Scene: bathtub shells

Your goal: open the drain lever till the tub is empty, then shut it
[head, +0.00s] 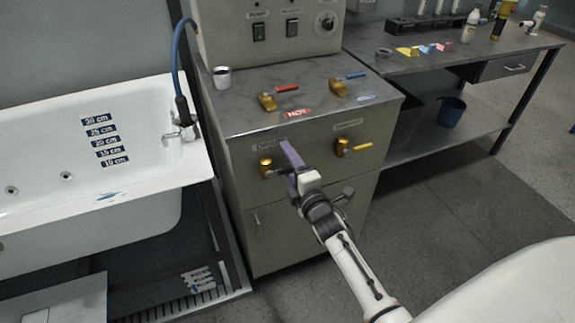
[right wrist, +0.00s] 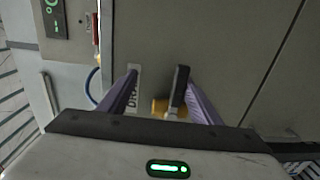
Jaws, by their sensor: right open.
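The drain valve (head: 266,168) is a brass fitting under the "DRAIN" label on the cabinet front; my gripper partly covers its lever in the head view. My right gripper (head: 291,163), with purple fingers, is at this valve. In the right wrist view its fingers (right wrist: 160,88) are apart, with the dark lever handle (right wrist: 181,82) between them, close to the right finger. Whether they touch is unclear. The brass valve body also shows there (right wrist: 160,105). The white tub (head: 150,90) has depth labels from 10 to 30 cm; I cannot make out a water level. My left gripper is out of view.
Red-handled (head: 284,88) and blue-handled (head: 352,76) taps and a metal cup (head: 222,77) are on the cabinet top. A side bench (head: 440,62) stands at the right.

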